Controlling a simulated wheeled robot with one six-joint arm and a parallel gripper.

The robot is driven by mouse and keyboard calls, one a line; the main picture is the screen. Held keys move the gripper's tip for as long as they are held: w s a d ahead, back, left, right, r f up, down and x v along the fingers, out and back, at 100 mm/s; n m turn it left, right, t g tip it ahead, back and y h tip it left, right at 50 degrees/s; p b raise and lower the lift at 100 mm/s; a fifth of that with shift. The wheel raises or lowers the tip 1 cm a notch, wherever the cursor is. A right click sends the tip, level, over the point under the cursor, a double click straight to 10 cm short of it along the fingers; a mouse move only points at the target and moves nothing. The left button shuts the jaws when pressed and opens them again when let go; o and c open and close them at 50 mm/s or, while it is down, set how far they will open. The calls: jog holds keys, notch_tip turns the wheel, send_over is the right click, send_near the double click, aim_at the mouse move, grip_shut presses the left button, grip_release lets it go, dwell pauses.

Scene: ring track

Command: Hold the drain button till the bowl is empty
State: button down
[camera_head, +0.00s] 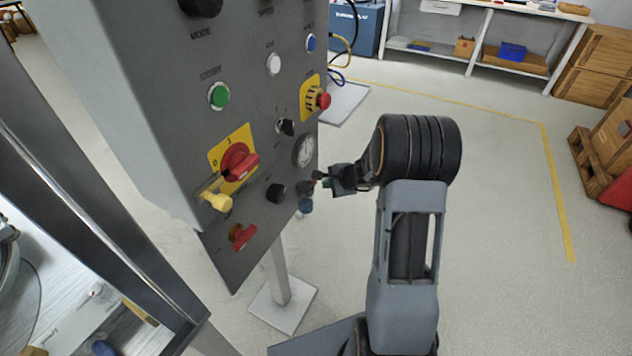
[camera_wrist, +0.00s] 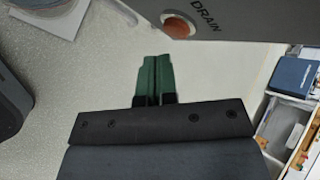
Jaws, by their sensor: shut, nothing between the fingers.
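The drain button (camera_wrist: 178,26) is a round orange-red cap in a pale ring, beside the word DRAIN on the grey panel in the wrist view. My gripper (camera_wrist: 154,58) has two green fingers closed together, with nothing between them. In the wrist view its tips lie a little below and left of the button, with floor showing between. My gripper (camera_head: 322,183) is also small and dark beside the panel's right edge in the head view, where I cannot pick out the drain button. A curved rim (camera_head: 8,262) at the far left may be the bowl; its contents cannot be seen.
The grey control panel (camera_head: 225,60) carries a green button (camera_head: 219,96), a red emergency button (camera_head: 323,100), a red rotary switch (camera_head: 238,163) and several knobs. It stands on a post with a foot plate (camera_head: 284,305). The floor to the right is open. Shelves and crates stand behind.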

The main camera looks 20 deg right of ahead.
jog(key=shift+w+a, duration=0.15)
jog(key=shift+w+a, duration=0.15)
jog(key=shift+w, duration=0.05)
jog(key=shift+w+a+b, duration=0.3)
jog(key=shift+b, duration=0.05)
dwell(1.9)
jog(key=shift+s+d, duration=0.15)
dwell(1.8)
jog(key=shift+s+d+b, duration=0.3)
jog(key=shift+s+d, duration=0.15)
jog(key=shift+s, duration=0.05)
jog(key=shift+s+d+b, duration=0.55)
jog(key=shift+s+d, duration=1.15)
jog(key=shift+s, duration=0.15)
